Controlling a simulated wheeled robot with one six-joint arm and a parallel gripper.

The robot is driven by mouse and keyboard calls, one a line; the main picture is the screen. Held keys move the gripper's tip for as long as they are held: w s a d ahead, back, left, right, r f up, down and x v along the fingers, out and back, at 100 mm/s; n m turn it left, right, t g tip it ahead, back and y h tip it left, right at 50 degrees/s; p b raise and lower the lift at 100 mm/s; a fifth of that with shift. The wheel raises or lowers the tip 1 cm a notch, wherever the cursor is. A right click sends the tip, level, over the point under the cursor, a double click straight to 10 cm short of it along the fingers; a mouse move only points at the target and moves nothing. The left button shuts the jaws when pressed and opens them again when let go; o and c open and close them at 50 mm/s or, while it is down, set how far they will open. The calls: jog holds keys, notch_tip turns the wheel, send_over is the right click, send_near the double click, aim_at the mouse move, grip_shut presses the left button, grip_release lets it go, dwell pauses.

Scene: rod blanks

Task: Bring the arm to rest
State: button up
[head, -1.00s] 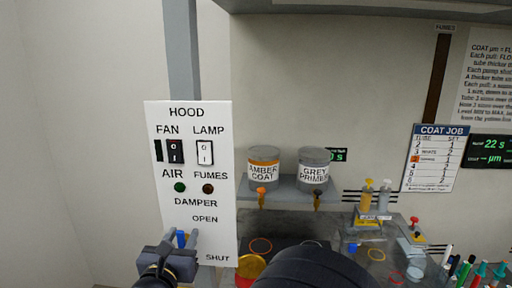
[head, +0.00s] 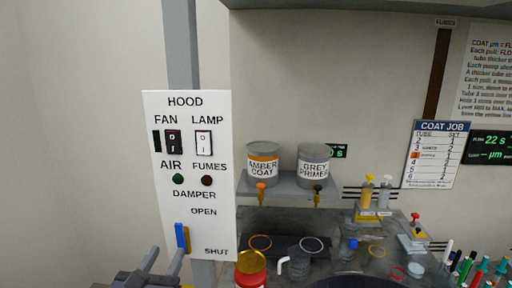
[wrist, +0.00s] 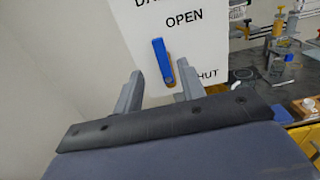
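My gripper (head: 164,258) is at the lower left in the head view, in front of the bottom of the white hood panel (head: 221,180). Its two fingers are apart and nothing is between them. The blue damper lever (head: 181,238) sits low on the panel near the SHUT label. In the wrist view the lever (wrist: 161,60) shows beyond the open fingertips (wrist: 158,76), apparently clear of them. Part of my arm shows dark at the bottom edge of the head view.
Amber coat (head: 263,158) and grey primer (head: 313,160) pots stand on a shelf (head: 287,188). A red can with a yellow top (head: 251,268) is right of the panel. The left wall side is clear.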

aim_at(180, 235)
jog(key=w+p, duration=0.1)
jog(key=w, duration=0.2)
jog(key=w+p, duration=0.1)
jog(key=w, duration=0.5)
jog(key=shift+d+r+p, duration=0.1)
jog(key=shift+d+p, duration=0.3)
jog(key=shift+s+d+f+m+b, duration=0.1)
jog(key=shift+f+m+b, duration=0.3)
jog(key=shift+b, duration=0.4)
jog(key=shift+s+d+r+m+b, duration=0.1)
jog(key=shift+d+m+b, duration=0.2)
jog(key=shift+m, duration=0.25)
jog(key=shift+s+d+r+m+b, duration=0.15)
jog(key=shift+m+b, duration=0.15)
jog(key=shift+m, duration=0.25)
jog(key=shift+w, duration=0.1)
